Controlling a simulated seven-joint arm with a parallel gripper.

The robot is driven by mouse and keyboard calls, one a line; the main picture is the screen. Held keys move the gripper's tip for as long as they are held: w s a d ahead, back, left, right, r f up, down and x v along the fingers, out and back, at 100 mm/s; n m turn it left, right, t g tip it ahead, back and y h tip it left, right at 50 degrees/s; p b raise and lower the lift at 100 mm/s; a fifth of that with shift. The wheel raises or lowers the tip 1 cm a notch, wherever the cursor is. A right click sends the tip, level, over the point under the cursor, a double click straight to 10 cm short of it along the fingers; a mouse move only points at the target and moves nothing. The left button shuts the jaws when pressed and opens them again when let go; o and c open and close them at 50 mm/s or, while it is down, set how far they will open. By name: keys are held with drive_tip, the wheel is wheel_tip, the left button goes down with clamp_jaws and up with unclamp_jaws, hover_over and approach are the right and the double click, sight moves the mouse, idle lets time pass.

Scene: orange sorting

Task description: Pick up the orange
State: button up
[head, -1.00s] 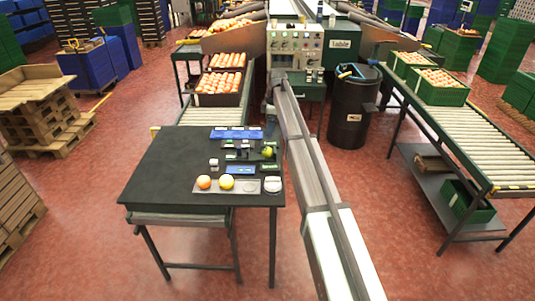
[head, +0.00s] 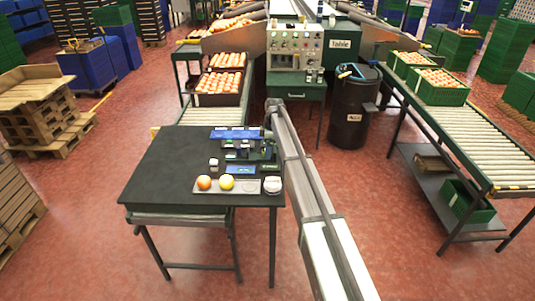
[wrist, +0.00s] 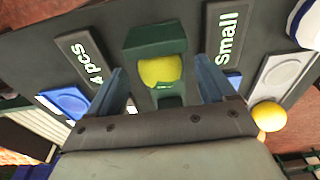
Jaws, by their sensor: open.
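A yellow-green round fruit (wrist: 158,70) sits in a dark green holder (wrist: 155,38) in the wrist view. My gripper (wrist: 160,84) is open, with one blue-grey finger on each side of the fruit and a gap on both sides. In the head view my gripper (head: 268,136) is over the right side of the black table, and the fruit is hidden there. An orange fruit (head: 204,182) and a yellow fruit (head: 226,182) rest side by side on a grey plate near the table's front edge. The yellow one also shows in the wrist view (wrist: 269,116).
Plates lettered "Small" (wrist: 226,38) and "4 pcs" (wrist: 80,58) flank the holder. A white round object (head: 272,185) stands at the grey plate's right end. Blue trays (head: 236,134) lie at the table's back. The table's left half (head: 165,170) is clear.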

drive_tip(key=shift+f, duration=0.5)
drive_tip(key=shift+c, duration=0.2)
drive_tip(key=c, duration=1.1)
drive_tip(key=shift+r, duration=0.1)
